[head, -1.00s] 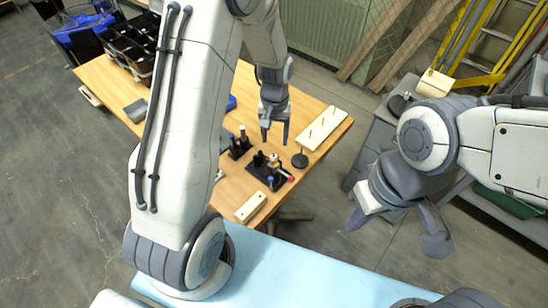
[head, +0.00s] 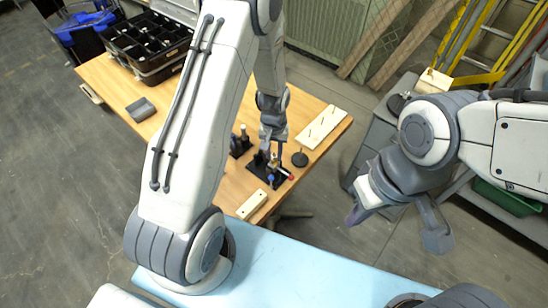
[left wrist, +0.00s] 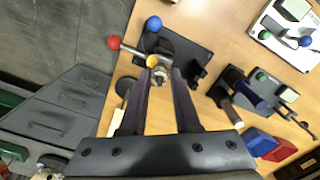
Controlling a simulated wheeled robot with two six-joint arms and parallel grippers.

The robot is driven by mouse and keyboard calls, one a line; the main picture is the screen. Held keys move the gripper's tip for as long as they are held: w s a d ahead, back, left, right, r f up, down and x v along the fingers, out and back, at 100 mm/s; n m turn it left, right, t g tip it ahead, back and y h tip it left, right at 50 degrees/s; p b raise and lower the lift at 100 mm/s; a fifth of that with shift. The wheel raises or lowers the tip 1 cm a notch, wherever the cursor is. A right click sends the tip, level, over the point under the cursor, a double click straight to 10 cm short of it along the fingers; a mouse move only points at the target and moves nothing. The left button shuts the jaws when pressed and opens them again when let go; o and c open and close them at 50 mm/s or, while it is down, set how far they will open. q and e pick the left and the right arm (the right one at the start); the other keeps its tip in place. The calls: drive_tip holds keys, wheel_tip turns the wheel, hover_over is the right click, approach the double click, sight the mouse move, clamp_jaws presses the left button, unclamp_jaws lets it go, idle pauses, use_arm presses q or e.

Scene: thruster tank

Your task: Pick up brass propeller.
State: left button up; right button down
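I cannot make out a clear brass propeller. A small metallic fitting (left wrist: 161,74) with red, blue and yellow balls stands on a black base (left wrist: 188,48) in the left wrist view; the base also shows in the head view (head: 257,171). My left gripper (head: 271,155) is over this base, pointing down. Its two fingers (left wrist: 164,76) are apart, and the fitting shows between or just beyond their tips; I see no grip on it. The fingers hide part of the base. My right gripper (head: 398,219) is open and empty, away to the right of the table.
A wooden board with pegs (head: 322,127) and a dark round stand (head: 300,159) are to the right on the wooden table (head: 112,83). A pale block (head: 252,204) lies at the near edge. A black compartment tray (head: 148,42) stands at the back left. More fixtures (left wrist: 262,88) stand nearby.

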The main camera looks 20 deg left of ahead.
use_arm(q)
clamp_jaws()
wheel_tip(320, 180, up, 9)
drive_tip(key=shift+f+b, duration=0.1)
drive_tip(key=shift+b, duration=0.75)
drive_tip(key=shift+r, duration=0.6)
